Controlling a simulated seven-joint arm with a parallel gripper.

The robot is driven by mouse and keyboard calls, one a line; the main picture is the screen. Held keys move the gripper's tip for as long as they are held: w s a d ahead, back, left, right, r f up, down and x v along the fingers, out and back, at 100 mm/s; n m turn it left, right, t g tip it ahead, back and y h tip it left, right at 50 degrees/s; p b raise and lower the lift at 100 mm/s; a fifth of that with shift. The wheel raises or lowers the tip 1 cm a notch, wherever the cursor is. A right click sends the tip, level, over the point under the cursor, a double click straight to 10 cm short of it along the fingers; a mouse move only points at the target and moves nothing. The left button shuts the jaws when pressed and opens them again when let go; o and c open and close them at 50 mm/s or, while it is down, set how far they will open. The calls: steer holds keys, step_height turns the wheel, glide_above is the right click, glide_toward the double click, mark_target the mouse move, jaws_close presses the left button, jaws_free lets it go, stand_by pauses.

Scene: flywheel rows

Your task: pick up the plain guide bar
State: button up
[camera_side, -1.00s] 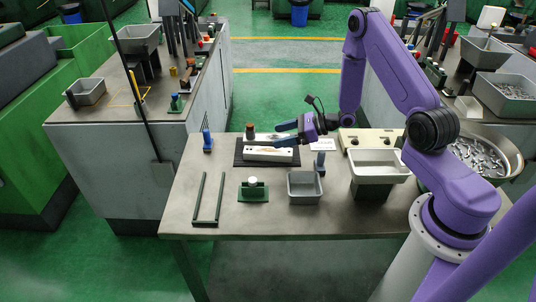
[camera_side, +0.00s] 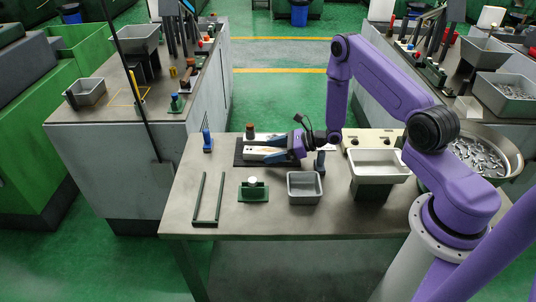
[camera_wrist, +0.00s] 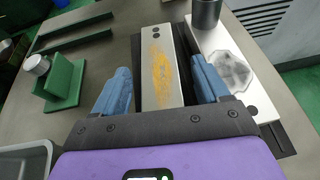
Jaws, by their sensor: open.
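A long pale metal bar (camera_wrist: 161,62) with two dark holes near its far end and a yellow-brown stain along its middle lies on a black mat (camera_side: 240,160). I take it as the guide bar, though it is not unmarked. It shows partly in the side view (camera_side: 254,153), where my gripper hides its right part. My gripper (camera_wrist: 160,68) is open, with blue fingers on either side of the bar. Gaps show between fingers and bar in the wrist view. I cannot tell the exact height of the fingertips.
A pale plate (camera_wrist: 220,50) with a grey patch and a dark post (camera_wrist: 206,12) lies close to the right finger. A green block with a white knob (camera_side: 253,190), two dark rails (camera_side: 209,198) and a grey bin (camera_side: 305,187) stand in front.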

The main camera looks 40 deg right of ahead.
jaws_close()
steer(key=shift+r, duration=0.1)
